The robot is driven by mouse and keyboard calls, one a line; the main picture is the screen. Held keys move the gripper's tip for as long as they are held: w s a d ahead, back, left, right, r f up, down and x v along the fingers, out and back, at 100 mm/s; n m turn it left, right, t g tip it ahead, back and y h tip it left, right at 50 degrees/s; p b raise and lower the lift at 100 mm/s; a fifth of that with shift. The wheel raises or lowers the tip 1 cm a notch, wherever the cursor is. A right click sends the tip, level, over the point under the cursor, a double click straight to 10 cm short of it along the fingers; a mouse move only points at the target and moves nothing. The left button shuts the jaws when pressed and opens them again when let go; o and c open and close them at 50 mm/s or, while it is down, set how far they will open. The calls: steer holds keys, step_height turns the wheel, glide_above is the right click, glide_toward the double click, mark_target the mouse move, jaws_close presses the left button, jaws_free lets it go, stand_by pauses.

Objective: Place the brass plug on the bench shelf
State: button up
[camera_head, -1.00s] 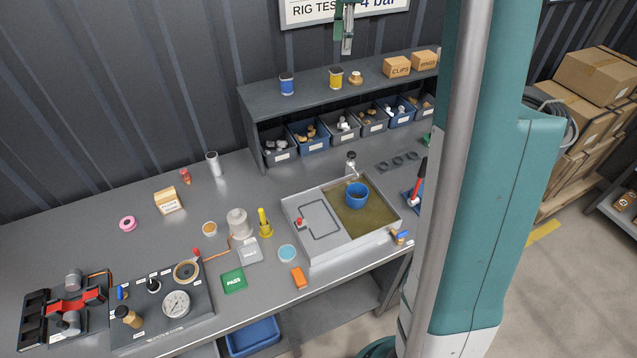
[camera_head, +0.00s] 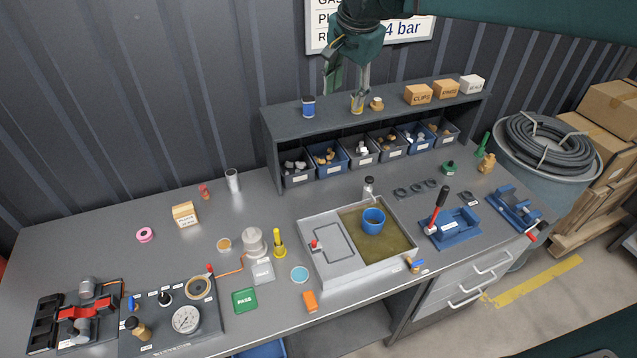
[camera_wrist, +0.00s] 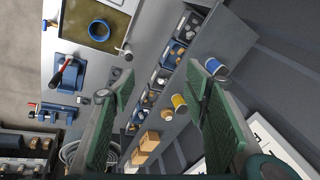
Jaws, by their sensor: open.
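A small brass-coloured knobbed piece, which looks like the brass plug (camera_head: 376,104), stands on top of the bench shelf (camera_head: 330,124), just right of a yellow spool (camera_head: 357,107). It also shows in the wrist view (camera_wrist: 165,115), beyond the fingertips and between the fingers. My gripper (camera_head: 361,92) is above the shelf, overlapping the yellow spool in the head view. In the wrist view my gripper (camera_wrist: 155,85) has its green-padded fingers wide apart with nothing between them. Whether a finger touches the spool cannot be told.
A blue-labelled spool (camera_head: 308,106) stands left on the shelf; cartons such as the CLIPS box (camera_head: 418,95) stand right. Several small-parts bins (camera_head: 330,160) sit beneath. A wash tray (camera_head: 340,272) occupies the bench below. A wall sign (camera_head: 410,30) is behind my gripper.

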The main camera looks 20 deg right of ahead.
steer(key=s+a+f+n+t, duration=0.1)
steer(key=s+a+f+n, duration=0.3)
steer(key=s, duration=0.4)
steer(key=s+a+f+n+t, duration=0.1)
steer(key=s+a+f+n, duration=0.3)
steer(key=s, duration=0.4)
steer(key=s+a+f+n+t, duration=0.1)
steer(key=s+a+f+n, duration=0.4)
steer(key=s, duration=0.4)
steer(key=shift+f+t+y, duration=0.3)
steer(key=shift+f, duration=0.25)
